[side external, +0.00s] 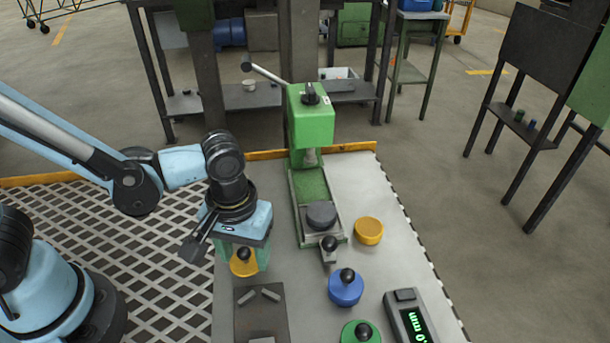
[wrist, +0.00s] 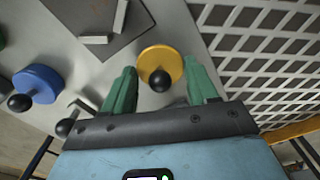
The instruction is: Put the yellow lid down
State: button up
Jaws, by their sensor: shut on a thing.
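The yellow lid (side external: 243,269) with a black ball knob is between the green fingers of my gripper (side external: 242,258), left of the press. My gripper is shut on it. In the wrist view the lid (wrist: 153,55) shows between the fingertips (wrist: 162,75), with its knob towards the camera. The lid is low over the left part of the grey table. I cannot tell whether its underside touches the table. A round yellow piece without a knob (side external: 369,231) stands right of the press.
A green press (side external: 311,125) with a dark disc (side external: 321,214) on its bed stands behind. A blue lid (side external: 345,289), a green lid (side external: 347,335) and a display box (side external: 410,318) are at right. A dark plate (side external: 250,304) with grey bars lies in front of my gripper.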

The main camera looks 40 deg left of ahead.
aim_at(243, 248)
jog(key=shift+f, duration=0.45)
jog(key=shift+f, duration=0.1)
jog(key=o, duration=1.1)
jog(key=shift+c, duration=0.2)
notch_tip(243, 248, up, 12)
jog(key=w+a+m+t, duration=0.2)
jog(key=a+t, duration=0.1)
jog(key=a, duration=0.4)
jog(key=w+a+m+t, duration=0.2)
jog(key=a+t, duration=0.2)
jog(key=a, duration=0.3)
jog(key=shift+w+r+m, duration=0.15)
jog(key=shift+r+m, duration=0.15)
jog(key=shift+r, duration=0.05)
jog(key=shift+d, duration=0.1)
